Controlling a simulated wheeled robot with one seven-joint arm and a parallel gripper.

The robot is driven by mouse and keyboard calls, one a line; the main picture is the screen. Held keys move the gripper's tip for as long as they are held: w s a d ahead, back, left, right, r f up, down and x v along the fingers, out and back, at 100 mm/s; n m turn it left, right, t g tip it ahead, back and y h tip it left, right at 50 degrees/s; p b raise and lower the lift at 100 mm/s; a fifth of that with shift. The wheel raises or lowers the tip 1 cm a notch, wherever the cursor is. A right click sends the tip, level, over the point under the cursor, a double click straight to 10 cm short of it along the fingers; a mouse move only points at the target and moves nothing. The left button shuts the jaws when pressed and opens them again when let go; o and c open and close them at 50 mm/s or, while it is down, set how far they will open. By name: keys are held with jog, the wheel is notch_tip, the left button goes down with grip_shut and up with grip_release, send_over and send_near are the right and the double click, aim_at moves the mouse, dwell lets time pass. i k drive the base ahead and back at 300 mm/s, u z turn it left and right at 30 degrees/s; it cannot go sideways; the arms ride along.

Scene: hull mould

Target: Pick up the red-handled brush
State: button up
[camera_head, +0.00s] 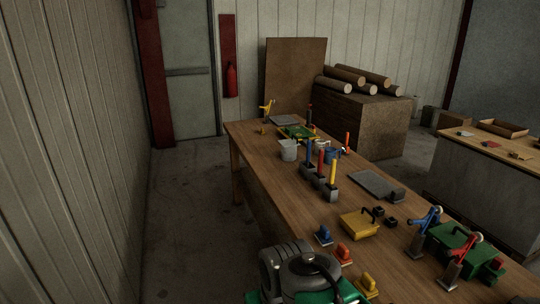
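A row of three upright tools with blue, red and yellow handles stands in dark grey holders in the middle of the wooden table. The middle one, with a red handle (321,159), looks like the red-handled brush; its lower end is hidden in its holder, so I cannot see bristles. The blue-handled one (308,151) stands just behind it and the yellow-handled one (333,172) just in front. A grey and green rounded part at the bottom seems to be my own arm. My gripper's fingers do not show.
The floor on the left is clear.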

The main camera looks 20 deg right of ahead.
aim_at(318, 173)
jog(key=z, duration=0.05)
jog(key=i, duration=2.75)
jog(key=z, duration=0.85)
